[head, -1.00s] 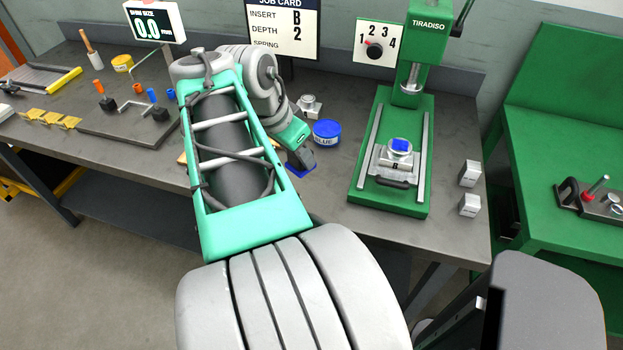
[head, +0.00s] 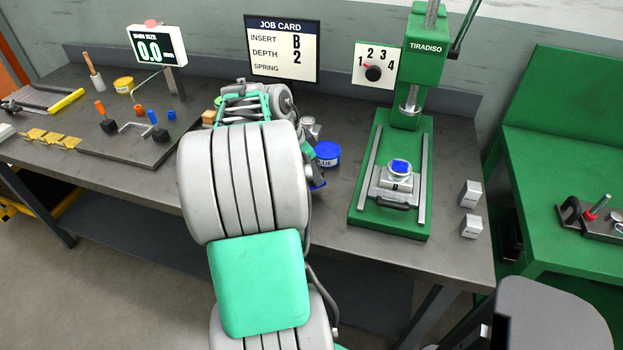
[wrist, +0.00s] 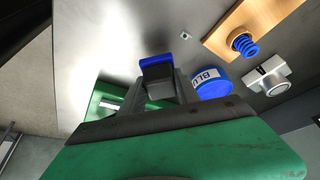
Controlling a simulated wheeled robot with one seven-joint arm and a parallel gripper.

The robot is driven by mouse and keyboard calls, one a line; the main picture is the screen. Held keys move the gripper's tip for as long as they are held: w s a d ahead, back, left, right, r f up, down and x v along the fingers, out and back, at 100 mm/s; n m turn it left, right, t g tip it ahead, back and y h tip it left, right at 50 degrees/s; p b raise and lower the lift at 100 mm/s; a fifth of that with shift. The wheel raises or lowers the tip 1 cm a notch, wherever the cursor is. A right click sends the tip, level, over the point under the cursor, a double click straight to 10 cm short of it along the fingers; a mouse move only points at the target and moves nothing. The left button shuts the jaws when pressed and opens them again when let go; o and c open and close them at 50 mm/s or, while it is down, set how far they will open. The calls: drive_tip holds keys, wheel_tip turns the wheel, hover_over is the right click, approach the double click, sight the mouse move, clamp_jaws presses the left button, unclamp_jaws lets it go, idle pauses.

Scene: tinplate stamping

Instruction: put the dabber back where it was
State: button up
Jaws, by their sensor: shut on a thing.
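The dabber (wrist: 157,66), a dark block with a blue pad, is between the fingers of my gripper (wrist: 160,88) in the wrist view. My gripper is shut on it. In the head view my arm hides most of the gripper; the blue edge of the dabber (head: 318,186) shows beside the arm, near the front of the bench. The blue tin (head: 327,153) stands just behind it and apart from it; it also shows in the wrist view (wrist: 211,83), right of the dabber.
In the wrist view a wooden board (wrist: 275,22) carries a blue ribbed piece (wrist: 243,43), with a metal die block (wrist: 268,76) beside it. The green press (head: 425,150) stands to the right, with a blue-topped insert (head: 399,167). Two small metal blocks (head: 470,194) lie near the bench's right end.

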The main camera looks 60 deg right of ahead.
sight(311, 181)
drive_tip(key=shift+f, duration=1.5)
drive_tip(key=shift+f, duration=0.1)
drive_tip(key=shift+f, duration=0.15)
drive_tip(key=o, duration=1.2)
